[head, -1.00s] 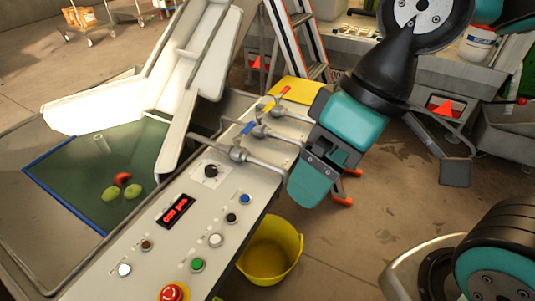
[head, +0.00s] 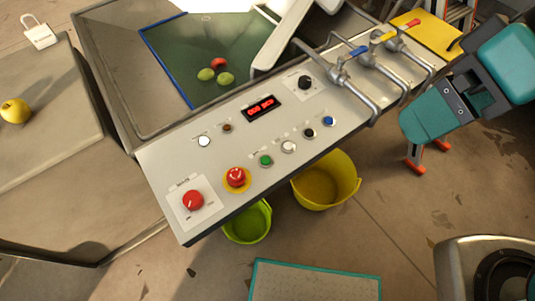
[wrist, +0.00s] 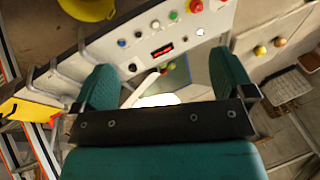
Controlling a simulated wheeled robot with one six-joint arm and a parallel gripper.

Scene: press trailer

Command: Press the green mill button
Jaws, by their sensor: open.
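The green button (head: 265,160) is on the sloped grey control panel (head: 225,143), between the red mushroom button with a yellow collar (head: 236,177) and a white button (head: 288,146). The green button also shows near the top of the wrist view (wrist: 173,15). My gripper (head: 425,120) is off the panel's right end in the head view, apart from the buttons. In the wrist view, its two teal fingers (wrist: 165,82) are spread wide with nothing between them.
Pipes with valve handles (head: 362,65) stand at the panel's right end. A red digital display (head: 261,107), a black knob (head: 305,82) and a red knob (head: 193,200) are on the panel. Yellow (head: 325,183) and green (head: 248,222) buckets stand below its front edge.

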